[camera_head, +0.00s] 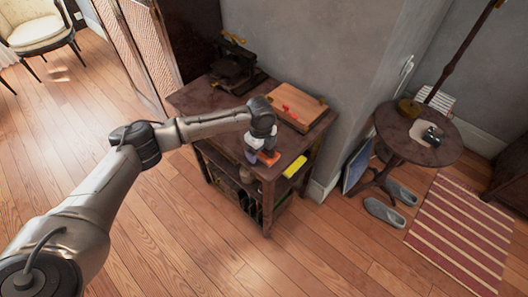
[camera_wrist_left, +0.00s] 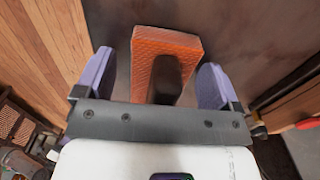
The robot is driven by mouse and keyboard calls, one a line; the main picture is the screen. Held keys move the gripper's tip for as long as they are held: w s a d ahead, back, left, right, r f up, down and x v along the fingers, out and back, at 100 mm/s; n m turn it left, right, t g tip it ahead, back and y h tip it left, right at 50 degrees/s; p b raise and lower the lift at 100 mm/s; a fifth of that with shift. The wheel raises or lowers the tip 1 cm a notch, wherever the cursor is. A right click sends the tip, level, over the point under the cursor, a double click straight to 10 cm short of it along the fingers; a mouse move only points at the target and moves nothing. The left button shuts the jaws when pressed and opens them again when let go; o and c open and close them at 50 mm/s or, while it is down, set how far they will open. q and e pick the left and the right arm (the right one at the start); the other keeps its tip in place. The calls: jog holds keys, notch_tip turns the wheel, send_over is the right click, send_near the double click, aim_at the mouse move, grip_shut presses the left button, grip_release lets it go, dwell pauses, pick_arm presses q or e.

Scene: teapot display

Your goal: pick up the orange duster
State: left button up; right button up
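The orange duster (camera_head: 269,158) lies on the dark wooden table (camera_head: 215,106) near its front edge. My left gripper (camera_head: 259,149) is over it and hides part of it. In the left wrist view the duster (camera_wrist_left: 166,42) shows as an orange block with a dark, narrower part on top, between the two purple fingers of my left gripper (camera_wrist_left: 157,85). The fingers are apart, with a gap visible beside the duster on the left; contact on the right side cannot be told. My right gripper is not in view.
A yellow object (camera_head: 295,166) lies right of the duster. A wooden board (camera_head: 304,113) with a red item (camera_head: 289,110) is behind it, beside the grey wall. A dark machine (camera_head: 233,68) stands at the table's back left. A round table (camera_head: 446,152) stands farther right.

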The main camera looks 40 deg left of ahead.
pick_arm(q)
jog(key=c, duration=1)
jog(key=shift+r+p, duration=0.35)
jog(key=shift+r, duration=0.25)
notch_tip(320, 180, up, 3)
jog(key=shift+r+p, duration=0.15)
jog(key=shift+p, duration=0.7)
jog(key=d+r+p, duration=0.2)
jog(key=d+r, duration=0.1)
jog(key=d, duration=0.2)
jog(key=s+d+r+p, duration=0.1)
jog(key=d+r, duration=0.2)
jog(key=d, duration=0.3)
jog(key=shift+s+d+r+p, duration=0.3)
jog(key=shift+p, duration=0.1)
